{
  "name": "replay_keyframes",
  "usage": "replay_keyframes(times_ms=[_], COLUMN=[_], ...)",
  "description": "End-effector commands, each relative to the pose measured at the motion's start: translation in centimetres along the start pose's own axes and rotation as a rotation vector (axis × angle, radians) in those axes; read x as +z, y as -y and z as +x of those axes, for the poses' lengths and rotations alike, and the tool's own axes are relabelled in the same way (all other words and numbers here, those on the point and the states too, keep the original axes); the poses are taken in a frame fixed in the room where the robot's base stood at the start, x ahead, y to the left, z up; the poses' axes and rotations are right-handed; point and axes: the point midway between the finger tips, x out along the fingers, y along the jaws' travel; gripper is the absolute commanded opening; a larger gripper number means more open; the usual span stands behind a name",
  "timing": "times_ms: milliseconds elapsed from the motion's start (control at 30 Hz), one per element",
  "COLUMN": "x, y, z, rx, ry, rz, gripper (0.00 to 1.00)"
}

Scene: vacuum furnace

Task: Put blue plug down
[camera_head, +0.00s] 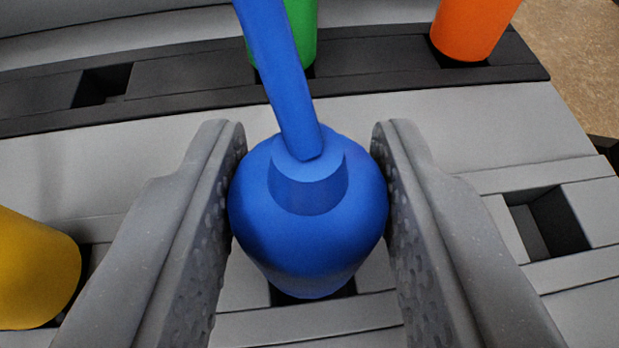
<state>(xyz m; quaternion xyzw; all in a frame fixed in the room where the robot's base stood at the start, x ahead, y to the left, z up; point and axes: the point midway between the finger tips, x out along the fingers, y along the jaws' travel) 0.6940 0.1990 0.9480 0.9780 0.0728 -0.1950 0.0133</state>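The blue plug (308,245) is in the middle of the camera view, with a rounded body and a blue stem or cable (280,80) rising from its top toward the upper edge. My gripper (308,190) has one grey textured finger on each side of the plug, both against its sides. The plug is over a dark square hole (345,286) in the light grey rack (100,160). The plug's lower end is hidden, so I cannot tell how far it is in the hole.
A yellow plug (35,268) stands at the left. A green plug (302,35) and an orange plug (474,25) stand in the dark back row. Empty square holes show at the right (548,224) and back left (103,86). Brown floor (575,60) shows at the upper right.

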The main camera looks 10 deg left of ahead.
Motion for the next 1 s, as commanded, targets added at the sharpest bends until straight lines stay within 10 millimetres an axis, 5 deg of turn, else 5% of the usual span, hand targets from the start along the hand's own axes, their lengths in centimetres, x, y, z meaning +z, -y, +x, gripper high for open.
replay_keyframes(times_ms=[67,467,1000], x=[0.0,-0.7,-0.7], y=[0.0,0.1,0.1], z=[0.0,-0.3,-7.5], rx=[0.0,-0.002,-0.002], ry=[0.0,0.0,-0.002], rz=[0.0,-0.001,-0.002], gripper=[0.54,0.54,0.54])
